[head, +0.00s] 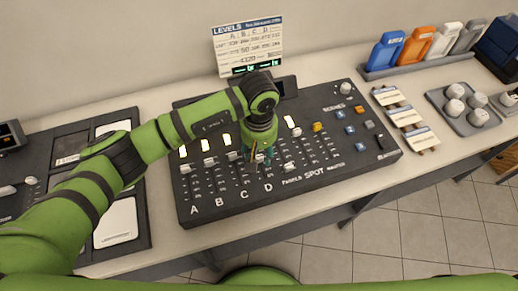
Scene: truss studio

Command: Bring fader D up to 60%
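The dark fader console (340,172) lies on the bench, with columns lettered A, B, C and D along its front edge. Pale fader caps show in columns A (186,169), B (209,161) and C (231,155). The letter D (269,187) marks the column beneath my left gripper (262,158). The gripper points down at that column; its fingers are small and dark, and I cannot tell whether they touch or hold a cap. Fader D's cap is mostly hidden by the gripper. My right gripper is not in view.
A LEVELS card (248,45) stands behind the console. Further faders, a knob (345,88) and coloured buttons sit on the console's right. Paper cards (407,116), a knob tray (464,108) and coloured holders (418,46) stand farther right. Black trays lie left.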

